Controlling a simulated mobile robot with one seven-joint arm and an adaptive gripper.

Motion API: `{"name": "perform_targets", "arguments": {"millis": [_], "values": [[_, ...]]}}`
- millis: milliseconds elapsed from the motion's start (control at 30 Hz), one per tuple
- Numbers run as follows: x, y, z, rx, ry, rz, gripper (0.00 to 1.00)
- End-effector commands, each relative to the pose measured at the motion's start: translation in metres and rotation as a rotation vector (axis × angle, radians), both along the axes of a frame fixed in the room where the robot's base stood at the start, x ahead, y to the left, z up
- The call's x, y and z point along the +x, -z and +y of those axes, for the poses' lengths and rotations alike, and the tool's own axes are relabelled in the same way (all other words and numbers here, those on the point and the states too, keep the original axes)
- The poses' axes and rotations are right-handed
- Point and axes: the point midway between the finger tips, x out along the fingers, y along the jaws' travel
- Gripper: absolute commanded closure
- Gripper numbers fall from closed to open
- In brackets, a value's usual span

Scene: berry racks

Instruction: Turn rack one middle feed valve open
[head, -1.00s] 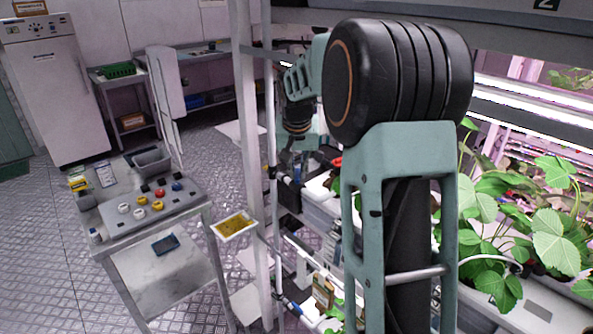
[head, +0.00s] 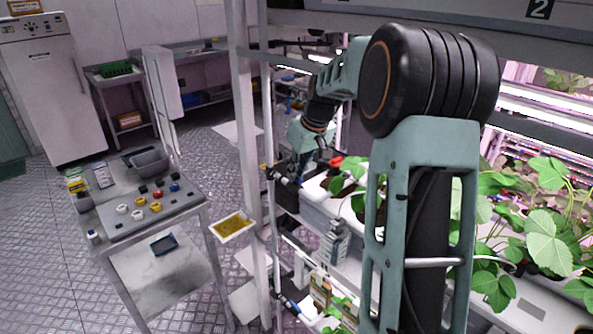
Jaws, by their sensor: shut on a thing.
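My gripper (head: 300,167) is small and dark in the head view, below my teal wrist and beside the rack's front post. It is shut at the middle-level pipe fitting, on what appears to be the middle feed valve (head: 284,180). The fingertips and the valve handle are largely hidden, so I cannot tell how far the handle is turned. A lower pipe fitting with blue and black parts (head: 289,304) shows on the same rack side, clear of my gripper.
A red item (head: 336,161) lies on the shelf near my gripper. Strawberry plants (head: 548,238) fill the right side. A yellow sticky card (head: 233,225) hangs by the white post (head: 252,130). A metal cart (head: 160,268) stands at left, with open floor behind it.

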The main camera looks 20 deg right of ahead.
Motion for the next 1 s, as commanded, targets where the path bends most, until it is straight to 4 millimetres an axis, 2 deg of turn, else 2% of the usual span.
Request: {"name": "perform_targets", "arguments": {"millis": [433,467,600,867,1000], "values": [[-0.0002,0.0,-0.0006,-0.001,-0.009,0.001,1.0],[-0.0003,0.0001,-0.0006,-0.001,-0.009,0.001,0.89],[-0.0001,0.0001,-0.0006,-0.001,-0.009,0.001,0.74],[-0.0002,-0.0001,-0.0004,-0.001,-0.009,0.001,0.72],[-0.0032,-0.0094,-0.0018,-0.001,-0.008,0.0,0.72]]}}
